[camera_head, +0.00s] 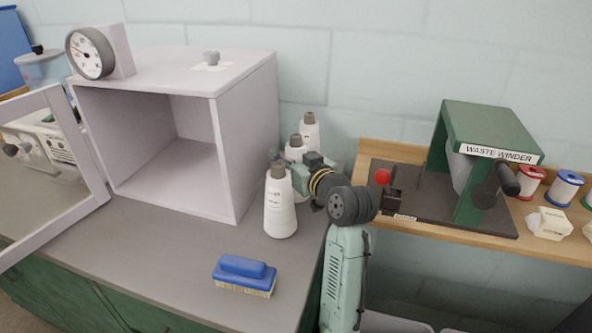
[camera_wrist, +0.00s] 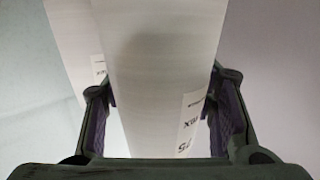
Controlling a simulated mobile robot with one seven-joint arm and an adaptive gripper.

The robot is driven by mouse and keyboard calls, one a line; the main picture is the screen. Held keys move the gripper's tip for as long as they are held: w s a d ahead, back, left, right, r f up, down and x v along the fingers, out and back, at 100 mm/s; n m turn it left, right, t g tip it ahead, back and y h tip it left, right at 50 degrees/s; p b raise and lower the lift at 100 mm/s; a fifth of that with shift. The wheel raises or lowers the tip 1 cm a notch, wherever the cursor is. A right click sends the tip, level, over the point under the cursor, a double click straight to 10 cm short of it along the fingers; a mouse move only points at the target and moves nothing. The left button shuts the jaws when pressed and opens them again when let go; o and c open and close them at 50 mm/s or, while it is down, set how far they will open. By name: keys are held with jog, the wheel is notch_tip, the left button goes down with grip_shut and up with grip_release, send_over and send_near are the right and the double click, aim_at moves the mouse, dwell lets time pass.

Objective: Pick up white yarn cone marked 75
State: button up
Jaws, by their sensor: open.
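Several white yarn cones with grey-brown tips stand by the open cabinet in the head view: a front cone (camera_head: 281,210), a middle cone (camera_head: 296,150) and a back cone (camera_head: 309,131). My gripper (camera_head: 296,168) is among them, partly hidden behind the front cone. In the wrist view my gripper (camera_wrist: 162,100) is open, with a white cone (camera_wrist: 150,65) between its fingers. That cone's label (camera_wrist: 189,118) is cut off; a 5 seems to show near its lower end. Another cone (camera_wrist: 72,45) stands behind it to the left. I cannot tell which head-view cone is between the fingers.
The open cabinet (camera_head: 248,145) stands left of the cones. A blue brush (camera_head: 244,272) lies on the grey counter (camera_head: 170,260) in front. To the right, a green waste winder (camera_head: 490,130) and thread spools (camera_head: 566,188) stand on a wooden shelf.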

jog(key=shift+w+a, duration=0.15)
jog(key=shift+w, duration=0.2)
jog(key=shift+c, duration=0.2)
jog(key=shift+f, duration=0.1)
grip_shut()
